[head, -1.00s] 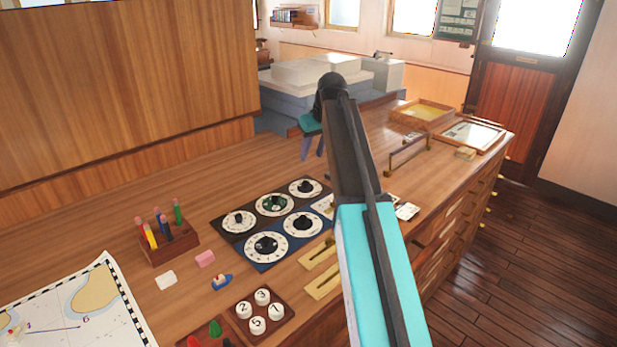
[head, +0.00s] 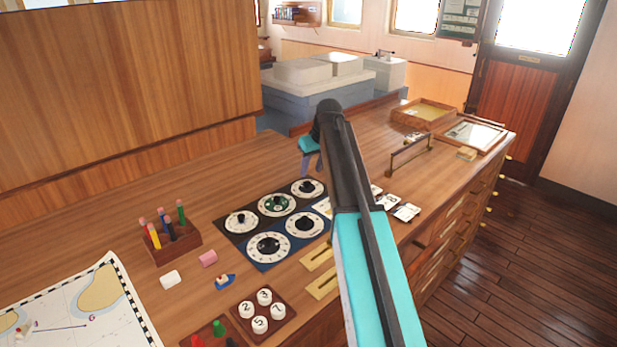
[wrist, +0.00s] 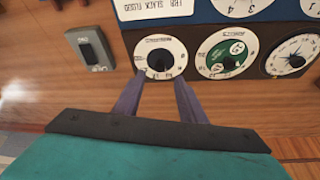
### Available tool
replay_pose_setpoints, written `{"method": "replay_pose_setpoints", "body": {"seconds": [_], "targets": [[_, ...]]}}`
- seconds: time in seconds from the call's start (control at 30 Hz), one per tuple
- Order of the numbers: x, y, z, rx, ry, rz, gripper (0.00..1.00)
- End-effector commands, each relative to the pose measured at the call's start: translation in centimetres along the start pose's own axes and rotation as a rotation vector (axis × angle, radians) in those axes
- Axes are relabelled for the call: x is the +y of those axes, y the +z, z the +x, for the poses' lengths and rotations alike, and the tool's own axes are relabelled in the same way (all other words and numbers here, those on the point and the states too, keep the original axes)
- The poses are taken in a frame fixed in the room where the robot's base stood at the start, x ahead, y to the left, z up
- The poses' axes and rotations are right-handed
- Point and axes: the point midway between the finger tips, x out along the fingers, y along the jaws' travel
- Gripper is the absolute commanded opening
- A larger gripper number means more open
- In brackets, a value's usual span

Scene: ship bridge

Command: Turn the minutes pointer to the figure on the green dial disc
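The dial panel (head: 232,239) lies on the wooden counter with several white dials with black pointer knobs. The green dial disc (head: 279,206) is in the dark back row; in the wrist view the green disc (wrist: 234,48) carries a white figure too blurred to read. Its dial has a black knob. To its left in the wrist view is a white dial with a black knob (wrist: 159,62). I cannot tell which knob is the minutes pointer. My gripper (head: 311,168) is open and empty, above the panel's far right end. In the wrist view its fingertips (wrist: 163,76) stand apart, beside the white dial.
A grey switch box (wrist: 91,47) sits left of the dials in the wrist view. A pen holder (head: 172,243), a chart (head: 75,310), a board of numbered buttons (head: 263,312) and brass plates (head: 320,284) lie around the panel. A metal handle (head: 410,152) stands further right.

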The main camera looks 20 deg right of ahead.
Motion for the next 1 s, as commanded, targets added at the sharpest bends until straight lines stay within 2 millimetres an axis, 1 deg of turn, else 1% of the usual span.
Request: {"method": "replay_pose_setpoints", "body": {"seconds": [0.3, 0.5, 0.67, 0.97, 1.0], "targets": [[0.0, 0.0, 3.6, -0.002, 0.0, 0.0, 0.37], [0.1, 0.0, 5.4, -0.001, 0.0, 0.001, 0.37], [0.1, 0.0, 6.0, 0.0, 0.001, 0.001, 0.37], [0.1, 0.1, 6.1, 0.001, 0.001, 0.002, 0.37], [0.2, 0.1, 6.1, 0.001, 0.001, 0.002, 0.32]]}}
